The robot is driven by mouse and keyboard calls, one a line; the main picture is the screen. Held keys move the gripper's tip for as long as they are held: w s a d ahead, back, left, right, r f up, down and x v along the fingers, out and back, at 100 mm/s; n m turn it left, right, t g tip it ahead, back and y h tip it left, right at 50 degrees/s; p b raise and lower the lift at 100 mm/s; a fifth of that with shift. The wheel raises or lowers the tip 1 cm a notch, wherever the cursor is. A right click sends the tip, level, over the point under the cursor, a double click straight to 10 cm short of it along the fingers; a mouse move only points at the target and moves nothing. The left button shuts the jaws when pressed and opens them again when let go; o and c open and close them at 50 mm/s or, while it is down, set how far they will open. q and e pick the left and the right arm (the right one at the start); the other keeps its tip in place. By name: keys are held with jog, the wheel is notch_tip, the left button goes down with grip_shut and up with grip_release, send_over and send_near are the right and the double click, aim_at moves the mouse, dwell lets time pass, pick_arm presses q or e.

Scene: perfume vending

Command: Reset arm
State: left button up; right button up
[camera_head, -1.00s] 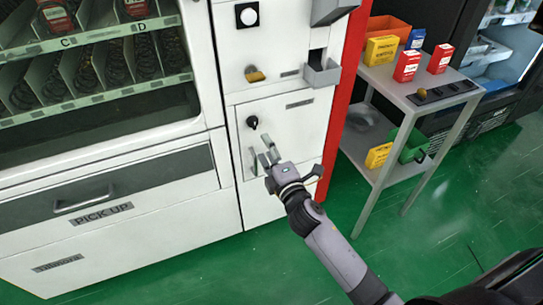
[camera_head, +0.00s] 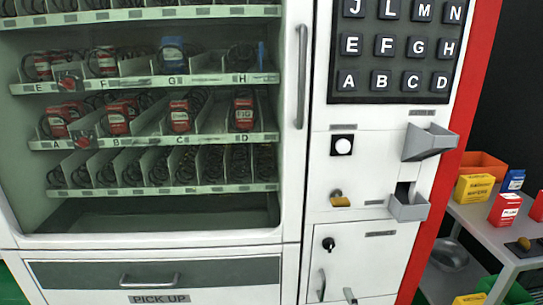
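My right gripper (camera_head: 350,296) shows only as a small grey fingertip at the bottom edge, in front of the lower door (camera_head: 370,260) of the white vending machine. The rest of it is below the frame, so I cannot tell whether it is open or shut. The fingertip is just right of the door's small upright handle (camera_head: 322,285) and below a black knob (camera_head: 328,243). I cannot tell whether it touches the door. My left gripper is not in view.
The machine's glass front (camera_head: 150,120) shows shelves with red and blue items in coils. A lettered keypad (camera_head: 400,50) is at upper right. A grey side table (camera_head: 490,225) with an orange bin (camera_head: 484,165) and coloured boxes stands right of the machine's red edge.

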jog(key=s+d+f+m+g, duration=0.1)
jog(key=s+f+m+g, duration=0.25)
jog(key=s+f, duration=0.5)
jog(key=s+f+m+g, duration=0.3)
jog(key=s+f+m, duration=0.15)
jog(key=f, duration=0.75)
jog(key=s+d+f+m+g, duration=0.1)
jog(key=s+f+m+g, duration=0.25)
jog(key=s+f, duration=0.55)
jog(key=s+a+f+m+g, duration=0.25)
jog(key=s+f+g, duration=0.25)
jog(key=s+f, duration=0.5)
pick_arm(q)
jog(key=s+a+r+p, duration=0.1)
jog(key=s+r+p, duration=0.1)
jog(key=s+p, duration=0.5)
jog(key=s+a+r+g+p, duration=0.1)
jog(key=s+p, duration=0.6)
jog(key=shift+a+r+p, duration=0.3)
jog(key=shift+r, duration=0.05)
pick_arm(e)
jog(key=s+d+r, duration=0.1)
jog(key=s+r, duration=0.1)
jog(key=s, duration=0.5)
jog(key=s+d+r, duration=0.2)
jog(key=s+r, duration=0.1)
jog(key=s, duration=0.5)
jog(key=shift+r, duration=0.35)
